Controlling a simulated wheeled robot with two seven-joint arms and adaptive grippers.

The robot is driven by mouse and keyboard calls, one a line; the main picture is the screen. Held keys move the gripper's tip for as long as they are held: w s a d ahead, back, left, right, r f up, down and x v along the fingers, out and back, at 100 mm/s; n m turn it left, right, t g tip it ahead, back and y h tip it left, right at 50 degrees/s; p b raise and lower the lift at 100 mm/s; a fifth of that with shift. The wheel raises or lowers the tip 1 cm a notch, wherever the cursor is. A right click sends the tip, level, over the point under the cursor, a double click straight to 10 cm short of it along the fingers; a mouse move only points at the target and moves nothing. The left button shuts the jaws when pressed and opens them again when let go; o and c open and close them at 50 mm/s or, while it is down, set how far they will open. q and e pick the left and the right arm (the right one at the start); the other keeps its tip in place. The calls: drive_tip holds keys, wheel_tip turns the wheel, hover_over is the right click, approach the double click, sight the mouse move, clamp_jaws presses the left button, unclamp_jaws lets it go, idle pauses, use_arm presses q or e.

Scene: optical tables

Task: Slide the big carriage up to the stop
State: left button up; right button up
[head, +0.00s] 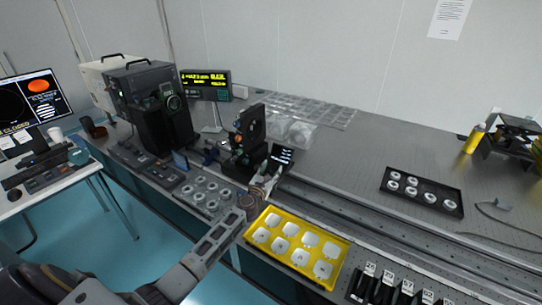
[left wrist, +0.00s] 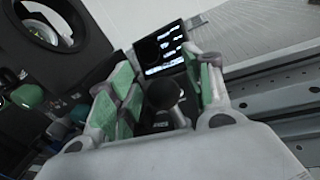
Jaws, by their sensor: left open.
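The big carriage, a black block with an upright round optic mount (head: 250,128), sits on the rail (head: 345,208) near the middle of the head view. Its mount ring (left wrist: 48,25) shows at the upper left of the left wrist view. My left gripper (head: 265,184) is at the carriage's near right side. In the left wrist view my left gripper (left wrist: 166,85) is open, its green pads on both sides of a dark round-topped knob (left wrist: 166,97); I see no firm contact. I cannot make out the stop for certain. My right gripper is not in view.
A small lit display (head: 281,157) stands beside the carriage. A yellow tray (head: 335,274) with white pieces lies in front of the rail, near my left arm. Several ring-shaped parts (head: 207,190) lie left of my gripper. A black tray (head: 447,209) lies behind the rail. The rail to the right looks clear.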

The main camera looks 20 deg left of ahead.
use_arm(q)
drive_tip(key=shift+d+r, duration=0.1)
drive_tip(key=shift+r, duration=4.4)
